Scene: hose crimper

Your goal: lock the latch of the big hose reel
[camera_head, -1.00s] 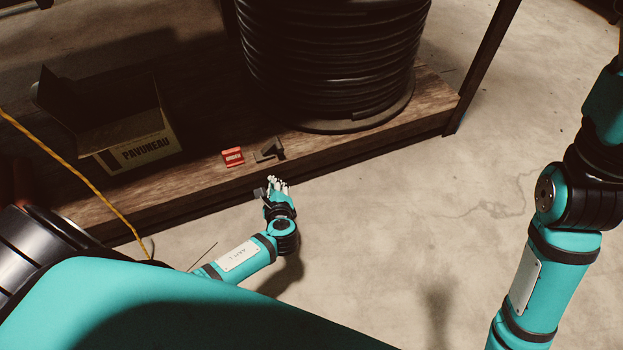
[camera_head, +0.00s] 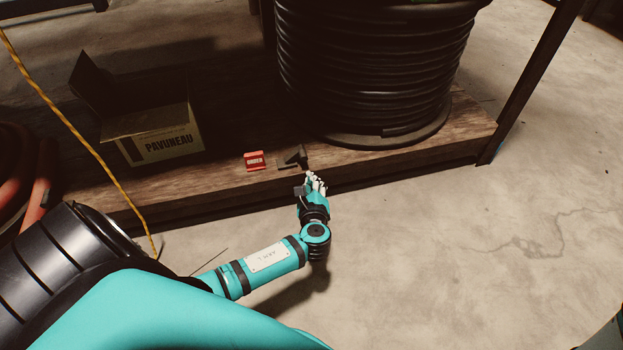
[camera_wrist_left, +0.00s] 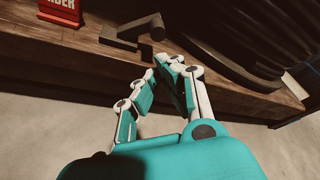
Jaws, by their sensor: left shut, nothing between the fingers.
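The big hose reel (camera_head: 370,75), wound with black hose, stands on the wooden platform; its base shows in the left wrist view (camera_wrist_left: 245,60). A dark angled metal latch (camera_head: 291,157) sits at the platform's front edge, left of the reel's base. It also shows in the left wrist view (camera_wrist_left: 132,34), with a bar slanting to the right. My left gripper (camera_head: 313,178) is shut and empty, just in front of the platform edge and slightly right of the latch. In the left wrist view its fingertips (camera_wrist_left: 163,62) are close below the latch; contact cannot be told.
A red label block (camera_head: 255,160) sits left of the latch. An open cardboard box (camera_head: 160,138) stands further left on the platform (camera_head: 215,180). A yellow cord (camera_head: 85,145) hangs at the left, near a reddish hose (camera_head: 35,190). Concrete floor (camera_head: 430,250) is clear at the right.

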